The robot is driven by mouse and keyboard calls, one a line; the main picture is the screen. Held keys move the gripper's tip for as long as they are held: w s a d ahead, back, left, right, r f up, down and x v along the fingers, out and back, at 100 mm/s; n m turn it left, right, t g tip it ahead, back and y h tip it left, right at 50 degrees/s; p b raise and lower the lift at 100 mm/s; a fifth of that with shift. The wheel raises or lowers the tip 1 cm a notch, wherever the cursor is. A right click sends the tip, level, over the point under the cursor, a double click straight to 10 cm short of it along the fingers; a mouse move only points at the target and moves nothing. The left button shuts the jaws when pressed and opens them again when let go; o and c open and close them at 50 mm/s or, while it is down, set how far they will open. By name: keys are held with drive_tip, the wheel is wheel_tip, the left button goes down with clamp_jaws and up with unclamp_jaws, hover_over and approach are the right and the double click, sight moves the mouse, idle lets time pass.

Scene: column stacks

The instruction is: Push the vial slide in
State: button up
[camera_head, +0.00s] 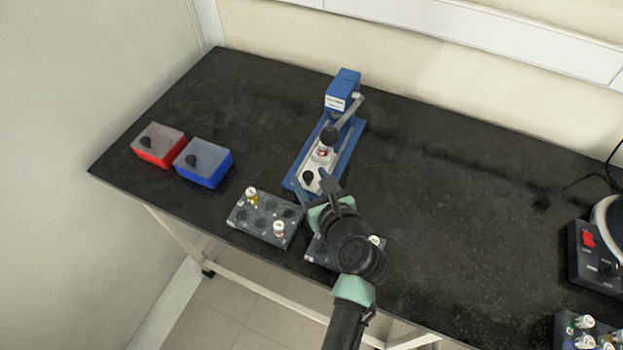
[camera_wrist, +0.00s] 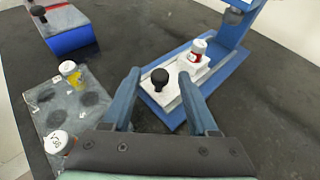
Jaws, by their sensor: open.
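The blue vial press (camera_head: 344,95) stands on the black table, with a lever and a dark round knob above its base. On its blue base lies the white vial slide (camera_head: 317,170), with a black knob (camera_wrist: 159,77) at its near end. A vial with a white cap and red label (camera_wrist: 197,49) stands upright on the slide's far part. My gripper (camera_wrist: 155,88) is open, its two fingers on either side of the black knob in the wrist view. Whether the fingers touch the knob I cannot tell. In the head view my wrist hides part of the base's near end.
Left of the press are a red box (camera_head: 158,151) and a blue box (camera_head: 207,170) with knobbed lids. A grey vial rack (camera_head: 250,226) holds two vials; another rack lies partly under my arm. A device with a red switch (camera_head: 588,240) stands far right. The table's middle right is clear.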

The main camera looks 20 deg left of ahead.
clamp_jaws()
idle(0.3)
idle(1.1)
